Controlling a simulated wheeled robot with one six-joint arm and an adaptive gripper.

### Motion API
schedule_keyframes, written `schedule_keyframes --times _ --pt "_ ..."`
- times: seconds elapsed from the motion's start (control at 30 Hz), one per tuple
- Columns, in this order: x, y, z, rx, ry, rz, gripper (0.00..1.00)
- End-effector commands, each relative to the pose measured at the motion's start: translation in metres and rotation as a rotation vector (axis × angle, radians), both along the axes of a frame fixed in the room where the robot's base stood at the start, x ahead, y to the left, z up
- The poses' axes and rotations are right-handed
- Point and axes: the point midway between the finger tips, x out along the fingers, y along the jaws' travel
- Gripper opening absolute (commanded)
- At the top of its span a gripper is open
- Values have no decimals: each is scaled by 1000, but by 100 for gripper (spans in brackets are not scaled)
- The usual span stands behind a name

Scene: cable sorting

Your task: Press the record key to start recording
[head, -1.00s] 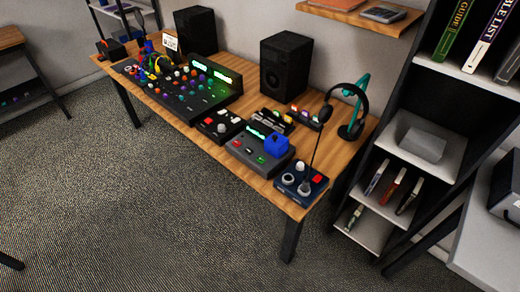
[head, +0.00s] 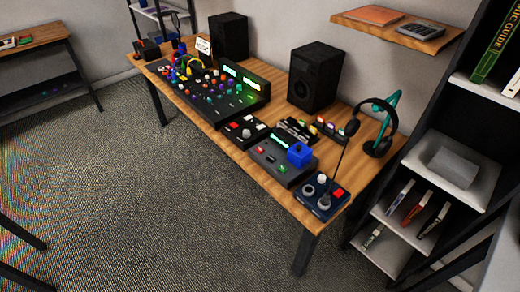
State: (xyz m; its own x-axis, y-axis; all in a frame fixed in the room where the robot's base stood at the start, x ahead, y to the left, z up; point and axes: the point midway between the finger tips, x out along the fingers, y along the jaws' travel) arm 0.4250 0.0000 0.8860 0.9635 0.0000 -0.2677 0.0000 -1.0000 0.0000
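A grey desktop unit (head: 266,161) with a small green lit display stands near the front edge of the wooden desk. It has a red key (head: 259,151) and a green key (head: 282,169) on its sloped top. The labels are too small to read, so I cannot tell for certain which key is record. My gripper is not in view.
The wooden desk (head: 287,198) also holds a mixing console (head: 232,94), a black box with a red button (head: 243,131), a dark blue box (head: 322,198) with a thin upright stalk, speakers (head: 315,78) and headphones (head: 385,125). Shelves stand right. Carpet in front is clear.

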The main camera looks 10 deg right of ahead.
Motion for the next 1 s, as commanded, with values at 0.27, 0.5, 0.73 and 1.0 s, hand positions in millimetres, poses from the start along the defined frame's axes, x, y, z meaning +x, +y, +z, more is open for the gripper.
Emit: schedule_keyframes --times 0.27,0.5,0.73,1.0 --pt "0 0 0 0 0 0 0" --pt "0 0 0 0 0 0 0" --pt "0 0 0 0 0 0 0" --pt "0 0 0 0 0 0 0"
